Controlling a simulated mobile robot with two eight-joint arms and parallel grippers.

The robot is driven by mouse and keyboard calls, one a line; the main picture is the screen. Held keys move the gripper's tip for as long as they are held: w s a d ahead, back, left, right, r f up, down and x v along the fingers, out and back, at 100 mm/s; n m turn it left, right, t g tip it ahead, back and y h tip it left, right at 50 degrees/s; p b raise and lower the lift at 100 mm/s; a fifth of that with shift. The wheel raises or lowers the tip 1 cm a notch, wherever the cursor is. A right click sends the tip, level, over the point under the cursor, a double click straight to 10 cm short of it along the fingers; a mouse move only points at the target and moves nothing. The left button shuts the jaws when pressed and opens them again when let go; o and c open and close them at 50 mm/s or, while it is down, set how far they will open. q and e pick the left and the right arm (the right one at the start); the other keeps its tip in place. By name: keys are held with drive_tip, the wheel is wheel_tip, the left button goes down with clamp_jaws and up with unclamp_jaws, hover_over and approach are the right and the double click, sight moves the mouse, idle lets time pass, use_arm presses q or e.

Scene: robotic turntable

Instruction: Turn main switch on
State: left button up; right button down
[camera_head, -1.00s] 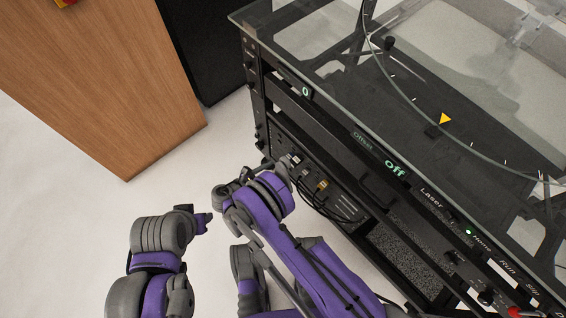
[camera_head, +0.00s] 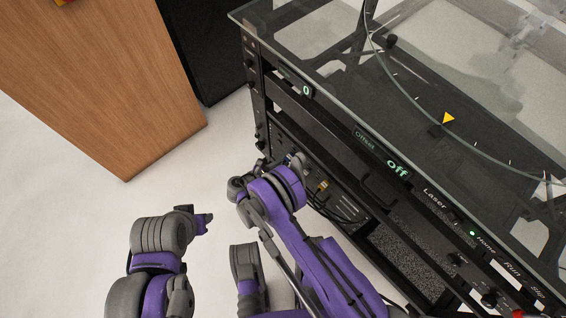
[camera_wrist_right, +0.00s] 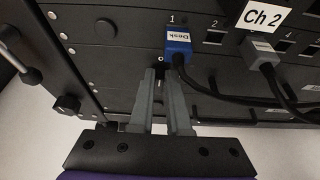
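In the right wrist view, my right gripper (camera_wrist_right: 162,78) has its two grey fingers apart at the lower part of a black panel. A small black switch (camera_wrist_right: 160,70) with a white "O" mark above it and a light line on it shows in the gap between the fingertips. I cannot tell whether a finger touches it. In the head view my right wrist (camera_head: 272,190) is close to the equipment's side panel and hides most of the gripper. My left arm (camera_head: 160,240) is at lower left, away from the equipment; its gripper is not clear.
Just above the right finger a blue "Desk" plug (camera_wrist_right: 178,42) with a black cable sits in port 1. A grey plug (camera_wrist_right: 262,50) under a "Ch 2" label (camera_wrist_right: 263,15) is further right. A glass-topped turntable frame (camera_head: 320,95) fills the right; a wooden cabinet (camera_head: 110,90) stands left.

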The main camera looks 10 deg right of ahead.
drive_tip(key=shift+s, duration=0.1)
idle(0.4)
drive_tip(key=shift+s+d+f+m+t+y, duration=0.15)
drive_tip(key=shift+m+t+y, duration=0.1)
drive_tip(key=shift+m+t, duration=0.4)
drive_tip(key=shift+s+d+m+t+y, duration=0.2)
drive_tip(key=shift+m+t, duration=0.15)
drive_tip(key=shift+m, duration=0.55)
drive_tip(key=shift+s+d+f+m+t+y, duration=0.15)
drive_tip(key=shift+m+t+y, duration=0.1)
drive_tip(key=shift+m+t, duration=0.4)
drive_tip(key=shift+m, duration=0.3)
drive_tip(key=c, duration=0.9)
unclamp_jaws()
drive_tip(key=shift+a, duration=0.1)
